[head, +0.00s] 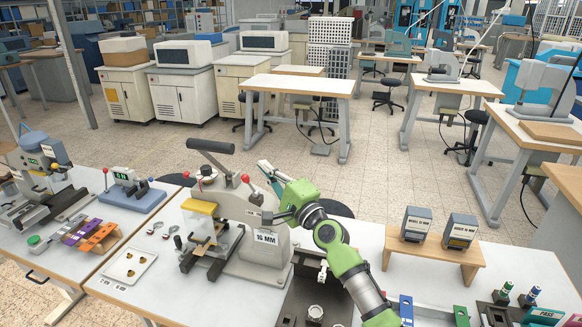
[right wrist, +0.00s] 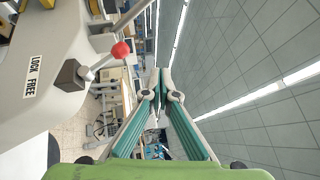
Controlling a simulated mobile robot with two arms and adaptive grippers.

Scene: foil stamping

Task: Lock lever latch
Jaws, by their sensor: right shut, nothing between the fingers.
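The stamping press (head: 240,205), labelled 16 MM, stands on the table with its long black-gripped handle (head: 210,146) pointing left. A small lever latch with a red knob (head: 245,178) sticks out near its top. In the right wrist view the red knob (right wrist: 121,49) is on a rod from a dark pivot block (right wrist: 70,76), beside a LOCK FREE label (right wrist: 32,77). My right gripper (head: 263,164) is shut and empty, just right of the knob in the head view. Its fingertips (right wrist: 160,72) meet, apart from the knob in the picture. My left gripper is out of view.
Two stamp blocks stand on a wooden stand (head: 436,250) to the right. A tray with brass pieces (head: 128,266) and a rack of coloured holders (head: 90,236) are at left. Another press (head: 38,175) stands far left. The aisle behind the table is open.

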